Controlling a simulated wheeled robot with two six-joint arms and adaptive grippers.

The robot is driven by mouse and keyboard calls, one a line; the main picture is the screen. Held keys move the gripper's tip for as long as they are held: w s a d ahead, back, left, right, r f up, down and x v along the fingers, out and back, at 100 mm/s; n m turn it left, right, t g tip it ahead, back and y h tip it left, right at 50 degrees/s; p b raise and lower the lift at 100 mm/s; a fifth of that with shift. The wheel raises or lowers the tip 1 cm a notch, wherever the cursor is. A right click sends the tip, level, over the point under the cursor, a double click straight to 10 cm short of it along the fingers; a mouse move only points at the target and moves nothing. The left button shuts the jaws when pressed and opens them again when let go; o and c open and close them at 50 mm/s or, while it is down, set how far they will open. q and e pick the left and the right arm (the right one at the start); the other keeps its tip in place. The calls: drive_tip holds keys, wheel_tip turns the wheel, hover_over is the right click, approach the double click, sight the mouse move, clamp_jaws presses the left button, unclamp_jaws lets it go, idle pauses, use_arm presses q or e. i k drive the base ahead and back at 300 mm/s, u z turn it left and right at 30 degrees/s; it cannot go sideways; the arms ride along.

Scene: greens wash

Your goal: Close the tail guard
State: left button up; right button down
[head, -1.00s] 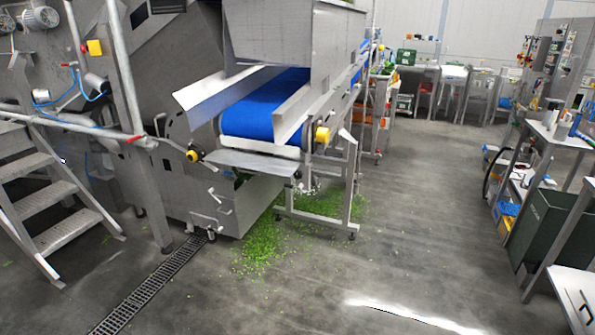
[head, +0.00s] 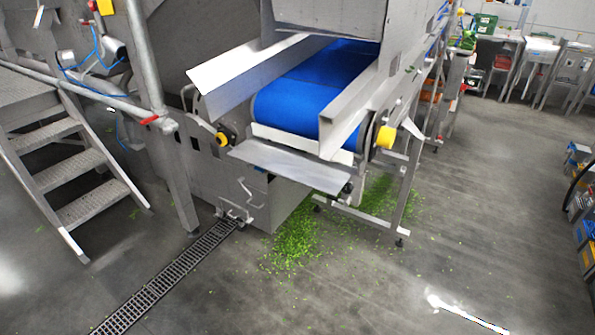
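A blue conveyor belt (head: 300,95) ends toward me between slanted metal side plates. At its tail a flat grey metal plate, which looks like the tail guard (head: 290,166), sticks out below the belt end. It tilts slightly down to the right and stands out from the frame. Neither of my grippers shows in the head view.
Green leaf scraps (head: 293,242) lie on the floor under and in front of the conveyor. A drain grate (head: 165,280) runs along the floor at left, beside metal steps (head: 85,170). The floor at centre right is open. A workbench with bins (head: 580,205) stands at the right edge.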

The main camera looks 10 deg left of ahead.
sight(288, 165)
drive_tip(key=u, duration=0.4)
drive_tip(key=i, duration=1.3)
drive_tip(key=u, duration=0.6)
